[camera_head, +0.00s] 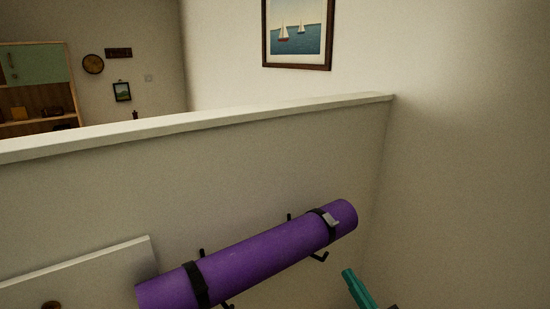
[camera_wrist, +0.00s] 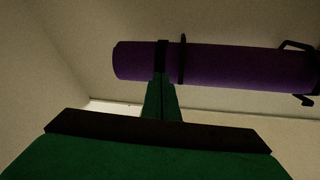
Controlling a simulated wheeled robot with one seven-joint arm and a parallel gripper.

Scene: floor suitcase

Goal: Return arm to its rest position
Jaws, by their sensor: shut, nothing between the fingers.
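My gripper (camera_wrist: 162,85) shows in the wrist view with its two green fingers together and nothing held between them. In the head view a teal part of it (camera_head: 357,288) shows at the lower right, apart from the mat. A rolled purple mat (camera_head: 262,257) with black straps rests on dark wall hooks, tilted up to the right. In the wrist view the mat (camera_wrist: 235,68) lies across the upper part, beyond the fingertips, which overlap its lower edge near a strap. Most of my arm is out of view.
A half-height wall (camera_head: 230,165) with a pale ledge stands behind the mat. A plain wall (camera_head: 465,170) closes the right side. A white panel (camera_head: 95,275) is at the lower left. A sailboat picture (camera_head: 298,35) and a shelf unit (camera_head: 35,85) are beyond.

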